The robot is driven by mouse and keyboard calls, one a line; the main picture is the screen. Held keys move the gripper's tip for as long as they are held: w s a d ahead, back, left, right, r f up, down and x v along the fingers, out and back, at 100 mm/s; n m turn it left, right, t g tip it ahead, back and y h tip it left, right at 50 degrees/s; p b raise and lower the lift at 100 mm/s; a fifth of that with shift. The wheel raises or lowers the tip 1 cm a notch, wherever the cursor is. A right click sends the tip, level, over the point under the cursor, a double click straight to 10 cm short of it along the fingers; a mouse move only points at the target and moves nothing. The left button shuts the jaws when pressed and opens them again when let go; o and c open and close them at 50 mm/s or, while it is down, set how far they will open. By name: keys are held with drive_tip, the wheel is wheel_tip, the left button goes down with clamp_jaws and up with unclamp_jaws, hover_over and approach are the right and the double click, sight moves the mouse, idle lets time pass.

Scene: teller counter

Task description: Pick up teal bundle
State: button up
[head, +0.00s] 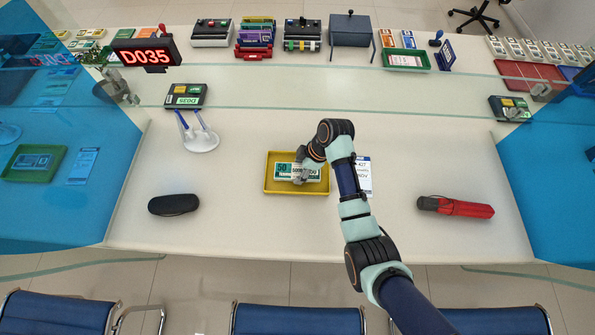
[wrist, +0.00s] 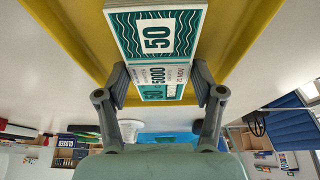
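The teal bundle (head: 283,170) is a strapped stack of notes printed 50, with a pale band around it. It lies lengthwise in the yellow tray (head: 268,187) at the middle of the counter. My gripper (head: 300,175) is down over the middle of the bundle and hides part of it. In the wrist view the bundle (wrist: 157,38) runs between my two fingers (wrist: 162,84). One finger pad is close along each long side. I cannot tell whether the pads press on it.
A white card (head: 365,176) lies right of the tray, partly behind my arm. A black case (head: 174,204) is left and a red umbrella (head: 457,207) right. A pen stand (head: 200,139) is behind left. Blue glass panels border both sides.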

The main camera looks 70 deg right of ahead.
sight(300, 171)
drive_tip(key=c, duration=0.6)
wheel_tip(300, 171, up, 20)
drive_tip(key=p, duration=0.7)
drive_tip(key=shift+p, duration=0.4)
drive_tip(key=shift+c, duration=0.2)
drive_tip(key=w+a+m, duration=0.1)
drive_tip(key=w+a, duration=0.7)
drive_tip(key=a, duration=0.5)
drive_tip(key=w+a+f+m+h, duration=0.1)
drive_tip(key=w+a, duration=0.6)
drive_tip(key=a, duration=0.6)
drive_tip(key=w+a+m, duration=0.2)
drive_tip(key=w+a, duration=0.6)
drive_tip(key=a, duration=0.6)
drive_tip(key=p+v, duration=2.3)
drive_tip(key=p, duration=0.1)
drive_tip(key=shift+w, duration=0.15)
